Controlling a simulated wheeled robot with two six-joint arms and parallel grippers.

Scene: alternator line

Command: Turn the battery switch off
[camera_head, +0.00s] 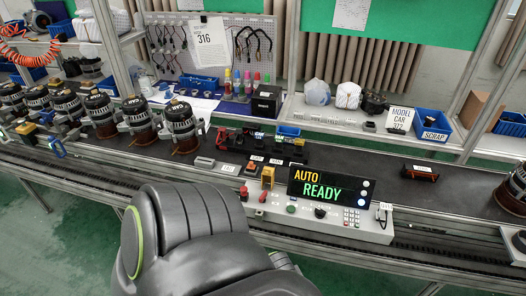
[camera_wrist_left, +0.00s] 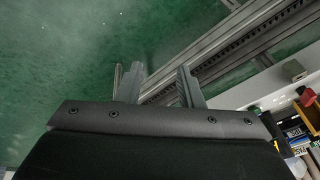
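No part can be surely read as the battery switch. A light grey control console (camera_head: 340,228) stands at the front edge of the bench, with a display (camera_head: 330,186) reading "AUTO READY". At its left are a red knob-like part (camera_head: 243,191), a yellow device (camera_head: 267,177) and another small red part. A green button (camera_head: 291,209) and a black knob (camera_head: 320,212) sit below the display. In the left wrist view my left gripper (camera_wrist_left: 160,68) has its two fingers apart with nothing between them. It points over the green floor and bench rail. My right gripper is not seen.
My dark arm covers the lower middle of the head view. Several alternators (camera_head: 182,127) stand on the belt at left. Small labelled parts (camera_head: 256,160) lie behind the console's left end. A blue scrap bin (camera_head: 432,125) is at back right. The dark belt right of the display is mostly clear.

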